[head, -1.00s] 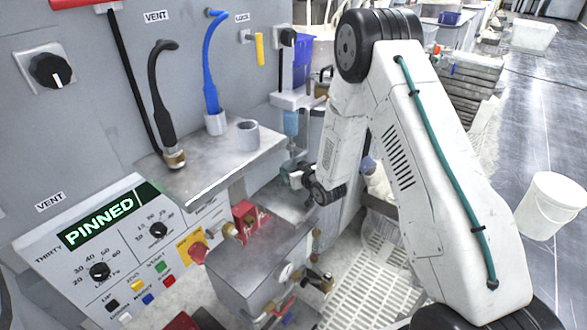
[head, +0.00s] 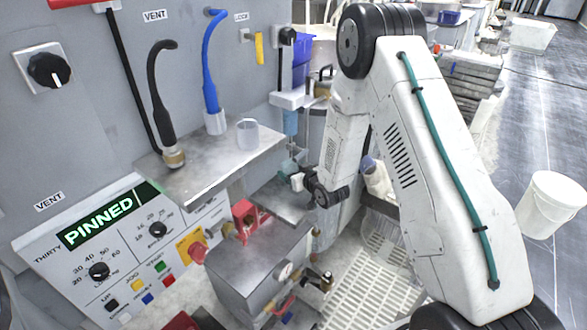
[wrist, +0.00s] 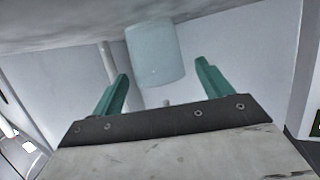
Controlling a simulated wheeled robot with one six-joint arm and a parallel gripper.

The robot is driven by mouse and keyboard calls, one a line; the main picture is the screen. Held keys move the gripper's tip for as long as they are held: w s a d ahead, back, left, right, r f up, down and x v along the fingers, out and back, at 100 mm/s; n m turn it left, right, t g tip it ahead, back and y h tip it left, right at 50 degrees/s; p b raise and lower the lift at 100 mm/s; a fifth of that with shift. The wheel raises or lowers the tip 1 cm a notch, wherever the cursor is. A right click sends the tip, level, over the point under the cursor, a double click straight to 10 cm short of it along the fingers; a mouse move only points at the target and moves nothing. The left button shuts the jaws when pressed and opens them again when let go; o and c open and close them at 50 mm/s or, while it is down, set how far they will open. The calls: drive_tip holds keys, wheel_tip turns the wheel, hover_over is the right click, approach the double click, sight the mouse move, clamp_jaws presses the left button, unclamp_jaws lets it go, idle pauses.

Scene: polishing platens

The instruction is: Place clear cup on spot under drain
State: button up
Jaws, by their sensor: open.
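In the wrist view a pale, see-through cup (wrist: 154,55) is just beyond my gripper (wrist: 162,82), roughly in line with the gap between the green fingers. The fingers are apart with nothing held between them. The cup meets a grey surface at the top of that picture, which seems upside down. In the head view my gripper (head: 289,168) is low beside the machine, above a grey metal plate (head: 279,203). I cannot make out the cup there. A clear, cup-like vessel (head: 247,134) stands on the upper metal shelf (head: 205,176). The drain cannot be identified surely.
A blue hose (head: 210,65) and a black hose (head: 158,95) come down to the upper shelf. A metal box (head: 255,262) with valves stands in front of the plate. A white bucket (head: 552,203) is on the floor at right.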

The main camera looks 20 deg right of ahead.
drive_tip(key=v, duration=1)
drive_tip(key=shift+s+d+r, duration=0.15)
drive_tip(key=shift+r, duration=0.15)
drive_tip(key=s+d+r+m+g+h, duration=0.1)
drive_tip(key=s+r+g+h, duration=0.2)
drive_tip(key=r, duration=0.5)
drive_tip(key=s+d+r+g+h, duration=0.1)
drive_tip(key=s+d+r+g, duration=0.15)
drive_tip(key=s+r, duration=0.45)
drive_tip(key=s+a+r+m+g, duration=0.1)
drive_tip(key=s+r+g, duration=0.2)
drive_tip(key=s, duration=1)
drive_tip(key=s+a+r+g, duration=0.2)
drive_tip(key=s+r+g, duration=0.2)
drive_tip(key=s+r, duration=0.6)
drive_tip(key=s, duration=0.4)
drive_tip(key=shift+m+y, duration=0.3)
drive_tip(key=shift+m, duration=0.1)
drive_tip(key=shift+s, duration=0.15)
